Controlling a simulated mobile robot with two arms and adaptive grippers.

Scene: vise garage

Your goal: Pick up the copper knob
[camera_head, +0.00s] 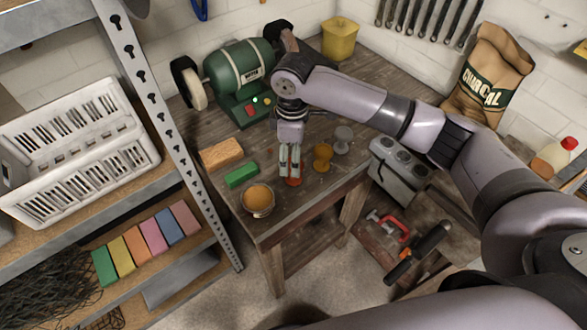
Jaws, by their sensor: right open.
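A reddish copper knob (294,182) stands on the wooden workbench (290,220), near its front edge. My right gripper (290,172) points down over it with its fingers open. The fingers hide the upper part of the knob, and I cannot tell whether they touch it. A brass-coloured knob (322,157) and a grey knob (343,139) stand in a row to the right of the gripper. My left gripper does not show.
A green block (241,175), a tan block (221,153) and a bowl with orange contents (258,199) are left of the gripper. A green bench grinder (238,75) stands behind. A metal shelf post (155,110) rises at left.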

